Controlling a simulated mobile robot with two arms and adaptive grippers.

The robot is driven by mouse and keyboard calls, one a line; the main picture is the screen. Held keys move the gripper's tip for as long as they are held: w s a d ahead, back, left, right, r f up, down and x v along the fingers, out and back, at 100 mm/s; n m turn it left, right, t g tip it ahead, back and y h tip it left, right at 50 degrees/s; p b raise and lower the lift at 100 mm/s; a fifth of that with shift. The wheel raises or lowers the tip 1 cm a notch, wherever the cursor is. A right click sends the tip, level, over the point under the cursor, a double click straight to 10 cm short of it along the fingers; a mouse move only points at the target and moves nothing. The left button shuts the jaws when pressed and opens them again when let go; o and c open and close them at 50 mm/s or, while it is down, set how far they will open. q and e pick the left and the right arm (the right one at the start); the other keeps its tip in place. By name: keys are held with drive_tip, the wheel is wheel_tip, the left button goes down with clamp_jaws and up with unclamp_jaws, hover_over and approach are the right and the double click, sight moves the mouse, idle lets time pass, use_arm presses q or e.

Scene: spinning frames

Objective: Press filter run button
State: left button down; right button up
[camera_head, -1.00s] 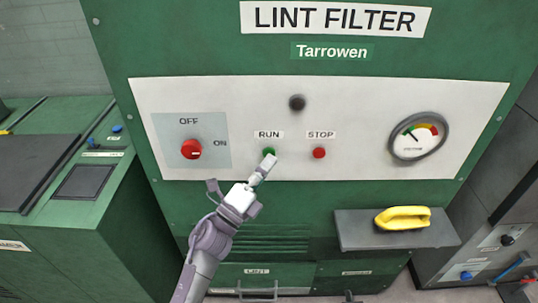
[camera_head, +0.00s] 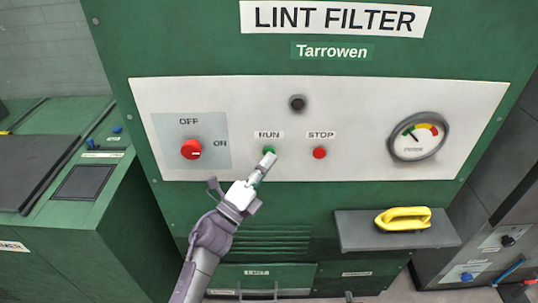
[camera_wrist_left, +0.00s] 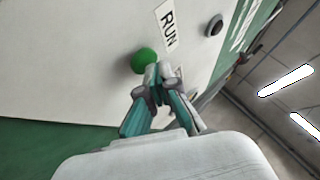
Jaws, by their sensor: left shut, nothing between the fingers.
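The green run button (camera_head: 268,150) sits under the RUN label on the white panel (camera_head: 350,105) of the lint filter. My left gripper (camera_head: 268,159) is shut and empty, its fingertips at the lower edge of the button in the head view. In the left wrist view the green button (camera_wrist_left: 145,61) shows just left of the shut fingertips (camera_wrist_left: 158,72); I cannot tell whether they touch it. The button is partly covered by the fingertips in the head view. My right gripper is not in view.
The red stop button (camera_head: 319,153) is close to the right. A red OFF/ON knob (camera_head: 191,149) is to the left. A dark round lamp (camera_head: 297,103) is above. A shelf (camera_head: 365,238) with a yellow handled object (camera_head: 403,218) juts out at lower right.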

use_arm(q)
drive_tip(key=shift+w, duration=0.15)
idle(0.5)
drive_tip(key=shift+s, duration=0.95)
drive_tip(key=s+p, duration=0.1)
drive_tip(key=s, duration=0.4)
idle(0.6)
